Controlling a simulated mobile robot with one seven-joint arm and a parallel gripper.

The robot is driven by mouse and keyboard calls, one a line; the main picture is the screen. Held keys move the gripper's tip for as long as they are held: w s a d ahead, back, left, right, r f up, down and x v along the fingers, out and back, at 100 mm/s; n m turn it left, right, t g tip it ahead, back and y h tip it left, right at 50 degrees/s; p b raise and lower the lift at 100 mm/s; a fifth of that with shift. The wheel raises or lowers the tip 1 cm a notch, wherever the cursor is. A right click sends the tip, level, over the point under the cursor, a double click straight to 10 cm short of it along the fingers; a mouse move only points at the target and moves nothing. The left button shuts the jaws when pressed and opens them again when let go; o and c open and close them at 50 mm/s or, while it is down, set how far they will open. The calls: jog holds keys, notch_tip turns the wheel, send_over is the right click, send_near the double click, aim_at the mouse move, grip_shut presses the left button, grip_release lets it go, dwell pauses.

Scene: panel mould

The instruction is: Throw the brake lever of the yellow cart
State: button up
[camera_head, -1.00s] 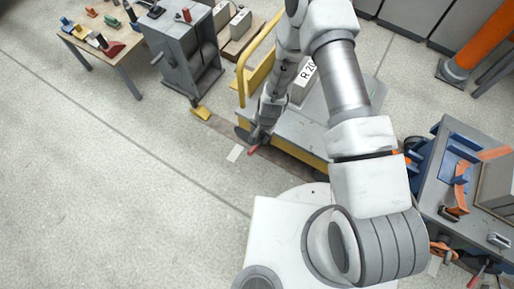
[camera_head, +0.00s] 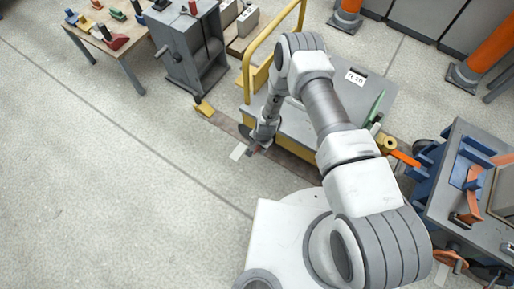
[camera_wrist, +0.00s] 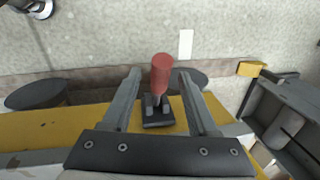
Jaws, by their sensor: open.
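The yellow cart (camera_head: 299,126) stands in the middle of the head view, with a grey deck and a yellow push rail (camera_head: 246,72). Its brake lever (camera_wrist: 161,73) has a red grip on a small dark base at the cart's yellow edge, in the middle of the wrist view. My gripper (camera_wrist: 158,72) is open, with one finger on each side of the lever; I see a gap on both sides. In the head view my gripper (camera_head: 260,141) is over the cart's near left corner, hiding most of the lever.
A grey stand (camera_head: 190,55) and a table with coloured parts (camera_head: 107,32) are at the upper left. A grey bench with blue and orange fixtures (camera_head: 470,190) is close on the right. Orange pillars (camera_head: 490,45) stand at the upper right. The floor on the left is clear.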

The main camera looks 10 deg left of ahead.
jog(key=shift+a+f, duration=0.1)
jog(key=shift+f, duration=0.2)
grip_shut()
dwell(1.3)
